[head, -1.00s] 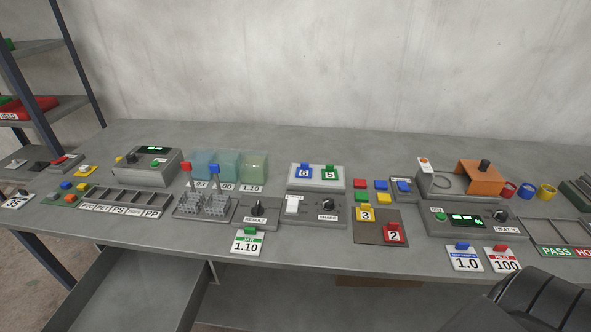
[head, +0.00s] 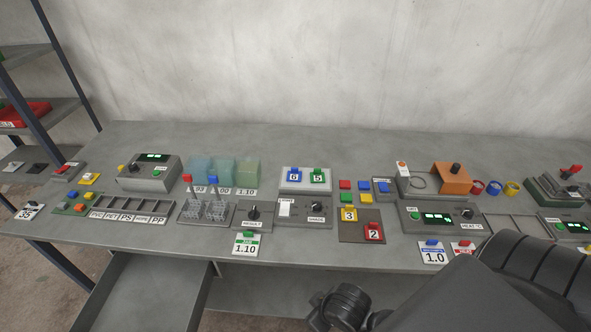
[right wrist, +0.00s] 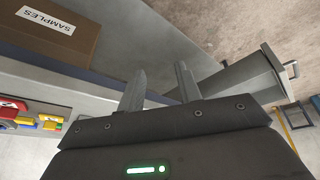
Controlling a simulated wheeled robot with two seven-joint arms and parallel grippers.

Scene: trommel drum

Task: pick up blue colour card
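Several blue pieces are in the head view, and I cannot tell which is the blue colour card. A blue card marked 6 (head: 294,175) stands on a light grey block beside a green card marked 5 (head: 318,176). My right arm enters the head view at the lower right, in front of the bench. In the right wrist view my right gripper (right wrist: 159,82) has its fingers apart and empty. My left gripper is out of view.
A brown board (head: 347,233) carries the yellow 3 and red 2 cards. A blue-topped 1.0 card (head: 432,255) lies near the bench's front edge. A box labelled SAMPLES (right wrist: 62,30) shows in the right wrist view. The back of the bench is mostly clear.

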